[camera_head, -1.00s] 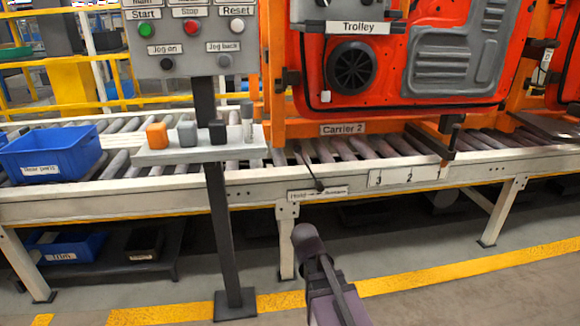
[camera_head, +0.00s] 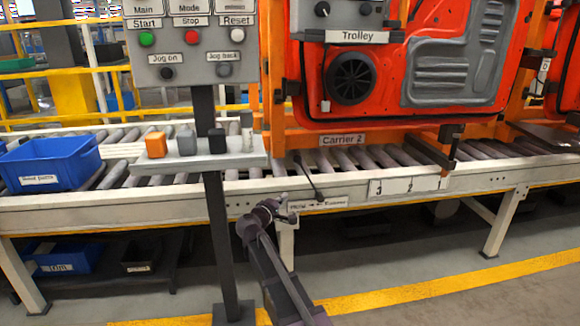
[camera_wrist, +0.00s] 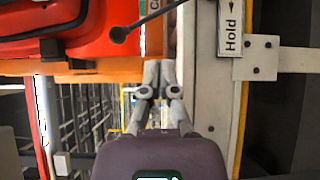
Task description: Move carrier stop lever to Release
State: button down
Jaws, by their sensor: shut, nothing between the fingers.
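The carrier stop lever (camera_head: 308,175) is a thin dark rod with a small dark knob. In the head view it slants down to the right from the conveyor rollers, its knob just above the Hold–Release label plate (camera_head: 318,203). In the wrist view the lever knob (camera_wrist: 118,34) is at the upper left, and the label plate (camera_wrist: 230,30) shows only "Hold". My gripper (camera_head: 268,208) is at the conveyor's front rail, left of the knob and apart from it. In the wrist view my gripper (camera_wrist: 158,68) has its fingers together with nothing between them.
The orange Carrier 2 (camera_head: 342,140) stands on the conveyor behind the lever. A control box (camera_head: 190,45) on a dark post (camera_head: 217,225) and a small shelf (camera_head: 170,157) with several blocks stand to the left. A blue bin (camera_head: 50,160) is farther left. Floor in front is clear.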

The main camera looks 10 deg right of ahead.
jog(key=w+a+r+n+t, duration=0.3)
jog(key=a, duration=0.2)
jog(key=shift+w+a+r+y, duration=0.15)
jog(key=shift+a+r+y, duration=0.05)
jog(key=shift+r+y, duration=0.1)
jog(key=shift+d, duration=0.1)
jog(key=d+p+x, duration=0.1)
jog(key=x, duration=0.5)
jog(key=s+d+p+x, duration=0.1)
jog(key=x, duration=0.5)
jog(key=shift+d+r+p, duration=0.25)
jog(key=shift+r+p, duration=0.1)
jog(key=shift+a, duration=0.1)
